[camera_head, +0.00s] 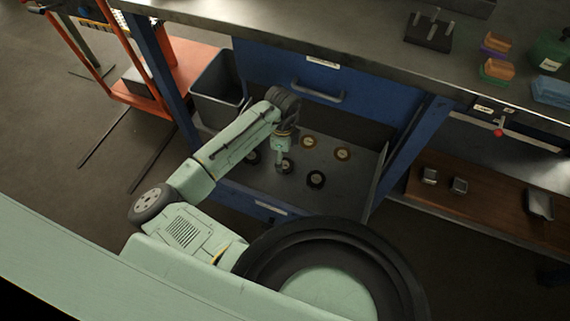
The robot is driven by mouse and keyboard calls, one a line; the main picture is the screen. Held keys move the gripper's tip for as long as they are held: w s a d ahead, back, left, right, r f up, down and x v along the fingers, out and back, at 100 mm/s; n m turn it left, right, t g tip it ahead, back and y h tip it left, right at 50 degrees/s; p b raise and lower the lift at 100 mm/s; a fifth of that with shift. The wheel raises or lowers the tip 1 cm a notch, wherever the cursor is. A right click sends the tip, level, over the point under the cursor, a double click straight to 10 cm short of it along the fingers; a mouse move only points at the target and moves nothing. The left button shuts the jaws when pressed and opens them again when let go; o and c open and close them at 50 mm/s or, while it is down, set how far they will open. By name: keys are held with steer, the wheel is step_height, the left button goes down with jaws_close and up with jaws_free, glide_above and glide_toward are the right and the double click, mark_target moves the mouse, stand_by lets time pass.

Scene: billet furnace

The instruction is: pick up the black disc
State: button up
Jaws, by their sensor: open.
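A black disc (316,179) with a pale centre lies flat in the open drawer (355,185), right of my gripper. Another dark disc (288,167) lies right under my gripper and is partly hidden by it. A third dark disc (254,159) lies to the left, partly hidden by my arm. My gripper (280,167) points down into the drawer and is open. I cannot tell whether its fingers touch the disc below. Two discs with brass-coloured rims, one at the back (309,141) and one farther right (343,154), lie behind the black disc.
The drawer walls surround the discs, beneath a blue workbench drawer front (310,75) with a handle. A dark bin (219,90) stands at the left. A wooden shelf (490,195) with metal pieces is at the right. The drawer floor's right side is clear.

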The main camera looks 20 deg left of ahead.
mark_target(284, 165)
step_height(284, 165, down, 5)
steer(key=shift+d+f+p, duration=0.1)
steer(key=shift+d+p, duration=0.05)
steer(key=shift+p, duration=0.6)
steer(key=c, duration=1.6)
steer(key=shift+o, duration=0.2)
